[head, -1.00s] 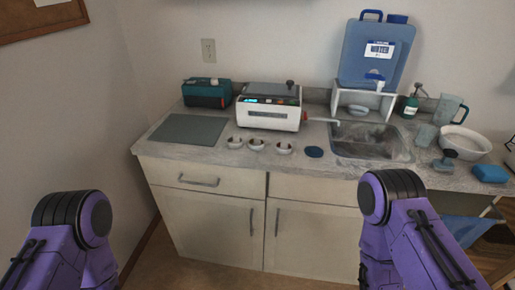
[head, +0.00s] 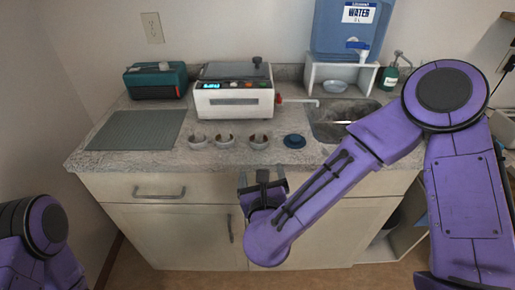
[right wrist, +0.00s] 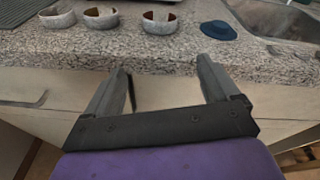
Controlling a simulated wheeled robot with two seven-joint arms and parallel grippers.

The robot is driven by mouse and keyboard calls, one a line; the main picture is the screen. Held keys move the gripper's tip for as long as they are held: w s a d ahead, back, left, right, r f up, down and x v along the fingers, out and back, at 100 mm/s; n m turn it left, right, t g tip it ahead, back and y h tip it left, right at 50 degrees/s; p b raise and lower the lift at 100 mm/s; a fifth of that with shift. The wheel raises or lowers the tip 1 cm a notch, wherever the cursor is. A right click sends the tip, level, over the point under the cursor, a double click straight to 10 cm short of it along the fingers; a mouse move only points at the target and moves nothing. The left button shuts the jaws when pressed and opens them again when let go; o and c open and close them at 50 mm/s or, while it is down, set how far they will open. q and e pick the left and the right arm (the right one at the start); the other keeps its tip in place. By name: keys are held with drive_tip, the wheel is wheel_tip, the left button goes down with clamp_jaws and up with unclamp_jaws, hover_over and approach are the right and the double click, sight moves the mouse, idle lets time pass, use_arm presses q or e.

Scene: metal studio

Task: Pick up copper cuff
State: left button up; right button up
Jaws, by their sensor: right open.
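Three small open cuffs stand in a row near the counter's front edge. The right one (head: 259,141) shows a reddish-brown inside in the right wrist view (right wrist: 160,22). The middle cuff (head: 225,141) and the left cuff (head: 197,141) look pale grey outside; which one is copper is hard to tell by colour alone. My right gripper (head: 263,177) is open and empty in front of the counter edge, below the right cuff and apart from it. Its spread fingers (right wrist: 163,66) point at the counter in the wrist view. My left gripper is out of view.
A blue round knobbed object (head: 294,141) sits just right of the cuffs, with the sink (head: 335,117) beyond it. A white machine (head: 234,98) stands behind the cuffs. A grey-green mat (head: 135,130) lies left. The counter edge (head: 180,166) lies before my gripper.

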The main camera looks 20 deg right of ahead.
sight(259, 150)
drive_tip(key=r+m, duration=0.1)
drive_tip(key=w+r+m, duration=0.1)
drive_tip(key=r+m, duration=0.1)
drive_tip(key=shift+w+d+r+t+h, duration=0.1)
drive_tip(key=shift+w+r+t+h, duration=0.1)
drive_tip(key=shift+w+t+h, duration=0.15)
drive_tip(key=p+x, duration=0.1)
drive_tip(key=x, duration=0.2)
drive_tip(key=p+x, duration=0.1)
drive_tip(key=x, duration=0.2)
drive_tip(key=f+p+x, duration=0.1)
drive_tip(key=x, duration=0.2)
drive_tip(key=shift+w, duration=0.2)
drive_tip(key=c, duration=1.2)
drive_tip(key=shift+r, duration=0.15)
drive_tip(key=shift+r, duration=0.35)
drive_tip(key=s+a+r+b, duration=0.3)
drive_tip(key=s+r, duration=0.9)
drive_tip(key=s, duration=0.2)
